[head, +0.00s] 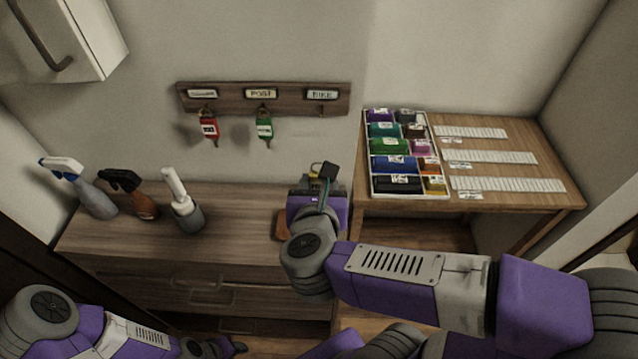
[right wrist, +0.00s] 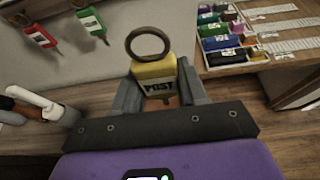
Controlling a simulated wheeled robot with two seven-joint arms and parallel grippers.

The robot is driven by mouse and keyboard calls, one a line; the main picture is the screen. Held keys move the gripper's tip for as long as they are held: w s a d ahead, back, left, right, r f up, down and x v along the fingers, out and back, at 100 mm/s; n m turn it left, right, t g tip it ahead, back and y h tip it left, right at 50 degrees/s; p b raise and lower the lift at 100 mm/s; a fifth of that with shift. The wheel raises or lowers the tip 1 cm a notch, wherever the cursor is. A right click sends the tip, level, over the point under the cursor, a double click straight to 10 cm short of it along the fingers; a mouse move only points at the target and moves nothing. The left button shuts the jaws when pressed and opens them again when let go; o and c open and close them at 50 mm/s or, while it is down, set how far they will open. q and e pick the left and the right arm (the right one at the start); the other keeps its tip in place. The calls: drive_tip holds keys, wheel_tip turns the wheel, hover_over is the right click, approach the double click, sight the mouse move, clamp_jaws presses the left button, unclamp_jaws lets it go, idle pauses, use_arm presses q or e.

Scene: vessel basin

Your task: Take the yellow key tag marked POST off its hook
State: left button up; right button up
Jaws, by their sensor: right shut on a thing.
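The yellow key tag marked POST (right wrist: 156,80) is between the fingers of my right gripper (right wrist: 160,92) in the right wrist view, with its dark ring standing up above it. My right gripper is shut on the tag. In the head view the right gripper (head: 322,172) is over the right end of the dresser, in front of and below the rack. The wooden hook rack (head: 290,103) on the wall has several labels. A red tag (head: 209,128) hangs at the left and a green tag (head: 264,128) hangs under the POST label (head: 261,93). The BIKE hook at the right is bare. My left gripper (head: 225,347) is low at the bottom edge, small and partly hidden.
On the dresser (head: 245,215) stand a blue-grey spray bottle (head: 95,198), a brown spray bottle (head: 138,200) and a white brush in a grey holder (head: 187,213). A table (head: 535,195) at the right bears a tray (head: 402,194) of coloured blocks and white strips. A cabinet (head: 75,40) is at top left.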

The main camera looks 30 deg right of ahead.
drive_tip(key=shift+s+a+r, duration=0.1)
idle(0.3)
drive_tip(key=s+a+b, duration=0.1)
drive_tip(key=s+a, duration=0.3)
drive_tip(key=s, duration=0.2)
drive_tip(key=shift+s, duration=0.35)
idle(0.6)
